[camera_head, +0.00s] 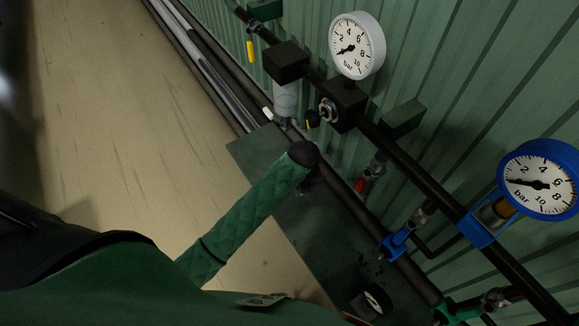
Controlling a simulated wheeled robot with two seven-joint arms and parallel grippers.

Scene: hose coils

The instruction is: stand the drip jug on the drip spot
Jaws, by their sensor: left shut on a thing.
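My left arm, in a green quilted sleeve, comes in from the lower left and ends in a black cap. My left gripper (308,182) is a small dark shape under that cap, mostly hidden by the wrist, over the dark green bench strip (342,250). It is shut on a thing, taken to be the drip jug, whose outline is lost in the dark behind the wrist. I cannot make out a marked drip spot; part of the strip is covered by my arm. My right gripper is not in view.
A green ribbed wall carries a black pipe (400,142) with a white gauge (357,46) and a blue-rimmed gauge (540,181). A clear bowl (286,99) hangs under a black block. The left floor is clear.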

